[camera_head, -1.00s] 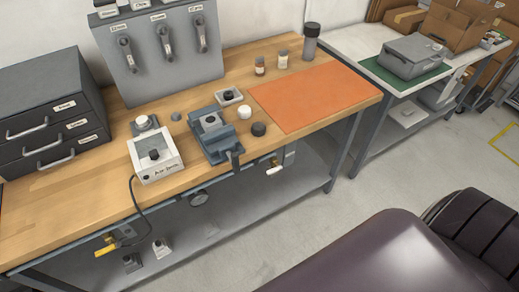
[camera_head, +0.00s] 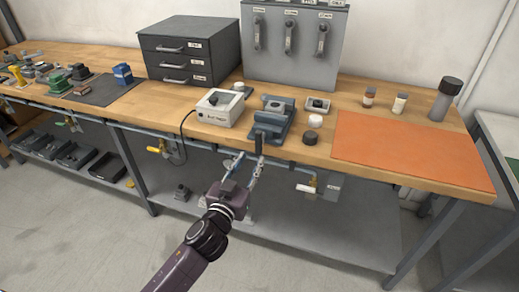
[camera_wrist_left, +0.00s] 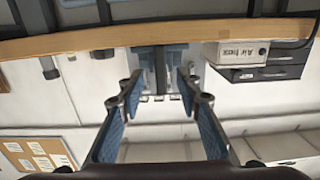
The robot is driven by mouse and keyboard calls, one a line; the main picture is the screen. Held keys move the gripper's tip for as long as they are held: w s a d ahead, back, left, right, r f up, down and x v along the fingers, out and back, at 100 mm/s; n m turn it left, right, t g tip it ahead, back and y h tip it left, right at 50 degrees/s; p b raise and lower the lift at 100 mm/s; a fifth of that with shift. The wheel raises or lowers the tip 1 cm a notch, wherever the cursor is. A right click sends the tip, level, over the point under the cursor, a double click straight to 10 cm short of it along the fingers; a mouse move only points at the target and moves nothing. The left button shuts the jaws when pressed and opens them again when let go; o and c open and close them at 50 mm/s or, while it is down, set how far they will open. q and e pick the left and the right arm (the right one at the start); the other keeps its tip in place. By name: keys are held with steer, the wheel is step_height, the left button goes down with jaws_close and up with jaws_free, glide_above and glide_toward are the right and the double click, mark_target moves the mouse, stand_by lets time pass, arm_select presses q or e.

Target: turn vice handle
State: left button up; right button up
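The blue-grey vice (camera_head: 272,118) sits at the front edge of the wooden bench, with its dark handle (camera_head: 258,146) hanging over the edge. My left gripper (camera_head: 246,160) is open and empty, just in front of and below the handle. In the left wrist view, which looks upside down, the handle (camera_wrist_left: 160,68) shows upright between the two spread fingertips (camera_wrist_left: 159,82), seemingly beyond them. I cannot tell the exact gap between the fingertips and the handle. My right gripper is in neither view.
Left of the vice is a white labelled box (camera_head: 220,107) with a black cable. The floor in front is clear.

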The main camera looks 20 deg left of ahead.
mark_target(257, 143)
arm_select(q)
steer(key=w, duration=0.2)
steer(key=w+r, duration=0.1)
steer(key=w, duration=0.3)
steer(key=shift+w+d+r+b, duration=0.1)
steer(key=shift+w+r+b, duration=0.2)
steer(key=shift+w+b, duration=0.1)
steer(key=shift+w, duration=0.55)
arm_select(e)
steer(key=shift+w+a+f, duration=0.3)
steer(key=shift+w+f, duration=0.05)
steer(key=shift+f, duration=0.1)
arm_select(q)
jaws_close()
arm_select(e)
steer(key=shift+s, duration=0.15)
